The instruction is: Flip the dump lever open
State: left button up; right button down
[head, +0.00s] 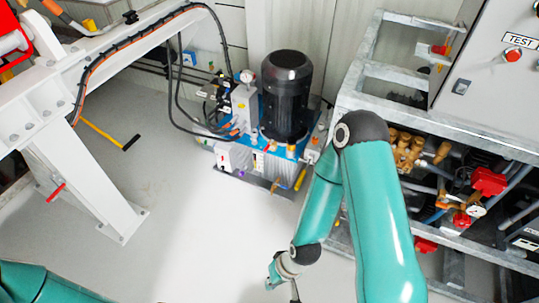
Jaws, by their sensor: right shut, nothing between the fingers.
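No lever in the head view is marked as the dump lever, and I cannot tell which one it is. A yellow lever (299,178) sits at the right of the hydraulic unit (245,160), low by the black motor (287,90). A yellow bar with a black grip (108,134) stands out near the white frame at the left. A red handle (56,191) is on that frame's leg. My right gripper (283,290) is at the bottom centre, pointing down, shut and empty, apart from these levers and partly cut off. My left gripper is out of view; only my left arm shows.
A galvanized frame (350,95) with pipes, brass fittings and red valve parts (488,181) stands at the right, under a grey control panel (490,70). A white steel frame (100,200) fills the left. Black hoses run to the unit. The middle floor is clear.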

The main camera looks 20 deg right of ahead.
aim_at(268, 146)
jog(key=u, duration=0.1)
jog(key=i, duration=1)
jog(key=z, duration=0.1)
